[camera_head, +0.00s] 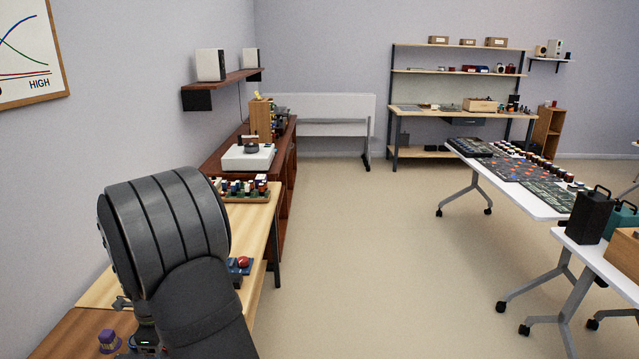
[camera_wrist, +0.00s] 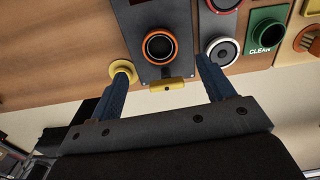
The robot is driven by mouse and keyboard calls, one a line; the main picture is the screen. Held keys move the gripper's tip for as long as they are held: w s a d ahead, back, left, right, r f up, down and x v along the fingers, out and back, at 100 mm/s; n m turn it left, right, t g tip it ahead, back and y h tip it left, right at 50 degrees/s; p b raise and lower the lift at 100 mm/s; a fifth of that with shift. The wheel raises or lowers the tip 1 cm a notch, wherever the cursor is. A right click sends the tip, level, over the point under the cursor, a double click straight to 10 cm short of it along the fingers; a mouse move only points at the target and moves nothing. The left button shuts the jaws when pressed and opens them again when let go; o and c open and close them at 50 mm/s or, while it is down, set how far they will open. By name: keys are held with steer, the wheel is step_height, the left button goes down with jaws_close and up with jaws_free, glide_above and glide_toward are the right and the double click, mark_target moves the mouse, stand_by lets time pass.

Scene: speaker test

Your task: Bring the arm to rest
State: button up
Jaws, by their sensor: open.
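My gripper (camera_wrist: 163,68) is open in the wrist view, its two blue fingers spread apart with nothing held between them. Ahead of the fingertips is a dark grey box (camera_wrist: 150,18) with an orange-ringed round part (camera_wrist: 160,46) and a yellow tab (camera_wrist: 168,86) at its near edge. A yellow round piece (camera_wrist: 122,70) is at the left fingertip; I cannot tell whether they touch.
In the wrist view, a white-ringed round part (camera_wrist: 222,52) and a green "CLEAN" container (camera_wrist: 266,36) are close to the right finger. In the head view, a purple-topped item (camera_head: 109,341) and a blue box with a red top (camera_head: 240,265) are near my arm. The floor (camera_head: 370,250) is clear.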

steer(key=w+a+n, duration=0.1)
steer(key=w+a, duration=0.1)
steer(key=a, duration=0.5)
steer(key=w+a+n, duration=0.2)
steer(key=w+a, duration=0.1)
steer(key=a, duration=0.5)
steer(key=shift+w+a+f, duration=0.25)
steer(key=shift+a+f, duration=0.05)
steer(key=shift+f, duration=0.05)
steer(key=o, duration=0.6)
steer(key=shift+c, duration=0.2)
steer(key=w+d+r+n, duration=0.35)
steer(key=d+n, duration=0.35)
steer(key=d, duration=0.3)
steer(key=w+d+r+n, duration=0.2)
steer(key=d+r+n, duration=0.4)
steer(key=d, duration=0.4)
steer(key=shift+n, duration=0.7)
steer(key=f, duration=1)
steer(key=shift+s+f, duration=0.2)
